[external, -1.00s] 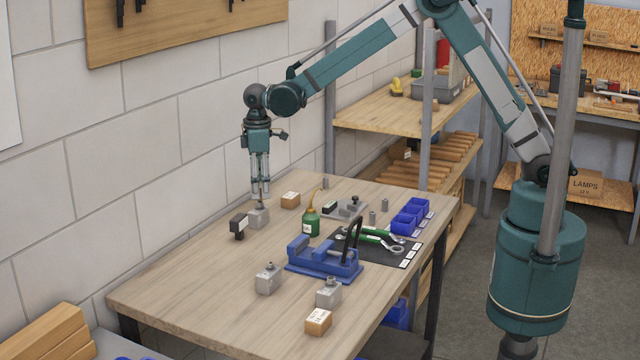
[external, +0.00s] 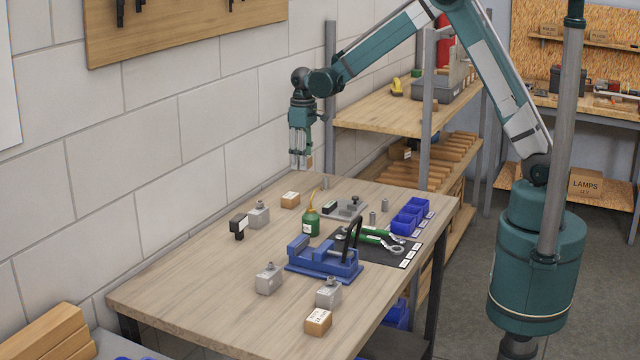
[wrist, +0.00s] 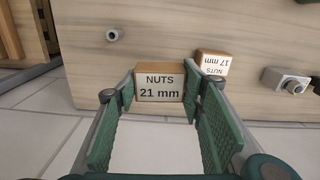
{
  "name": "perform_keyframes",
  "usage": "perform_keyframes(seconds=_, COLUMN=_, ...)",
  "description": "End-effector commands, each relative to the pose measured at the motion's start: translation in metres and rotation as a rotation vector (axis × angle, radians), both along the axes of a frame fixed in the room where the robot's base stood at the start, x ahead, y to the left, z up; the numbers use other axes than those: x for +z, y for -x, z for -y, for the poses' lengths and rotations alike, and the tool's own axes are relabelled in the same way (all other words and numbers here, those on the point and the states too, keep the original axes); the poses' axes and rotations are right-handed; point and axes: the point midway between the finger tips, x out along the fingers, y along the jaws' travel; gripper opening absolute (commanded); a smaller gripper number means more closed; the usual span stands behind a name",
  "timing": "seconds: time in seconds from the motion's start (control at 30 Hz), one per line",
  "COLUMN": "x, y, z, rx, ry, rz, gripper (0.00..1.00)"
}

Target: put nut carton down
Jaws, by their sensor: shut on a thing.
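The nut carton (wrist: 160,88) is a small brown box with a white label reading "NUTS 21 mm". In the wrist view it sits between the green finger pads of my gripper (wrist: 160,95), which is shut on it. In the external view my gripper (external: 301,165) points down at the table's far corner by the wall, raised above the tabletop. A brown sliver of the carton (external: 309,163) shows beside the fingers; the rest is hidden.
A "NUTS 17 mm" carton (wrist: 211,65) stands on the table (external: 190,275), near a grey block (external: 258,217). A small metal cylinder (external: 325,183) stands near the far corner. A green oil can (external: 311,223) and blue vise (external: 325,262) are mid-table. The front left is clear.

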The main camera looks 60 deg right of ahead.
Motion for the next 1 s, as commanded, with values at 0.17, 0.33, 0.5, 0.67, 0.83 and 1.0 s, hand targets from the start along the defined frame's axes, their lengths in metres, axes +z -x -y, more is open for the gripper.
perform_keyframes(seconds=0.17, x=0.000, y=0.005, z=0.023, rx=-0.047, ry=0.000, rz=0.000, gripper=0.23)
perform_keyframes(seconds=0.33, x=0.000, y=0.007, z=0.029, rx=-0.062, ry=0.000, rz=0.000, gripper=0.23)
perform_keyframes(seconds=0.5, x=0.000, y=0.006, z=0.029, rx=-0.061, ry=0.000, rz=0.000, gripper=0.23)
perform_keyframes(seconds=0.67, x=-0.001, y=0.006, z=0.029, rx=-0.061, ry=0.000, rz=0.000, gripper=0.23)
perform_keyframes(seconds=0.83, x=-0.012, y=0.006, z=0.029, rx=-0.061, ry=0.000, rz=0.000, gripper=0.23)
perform_keyframes(seconds=1.0, x=-0.035, y=0.006, z=0.029, rx=-0.061, ry=0.000, rz=0.000, gripper=0.23)
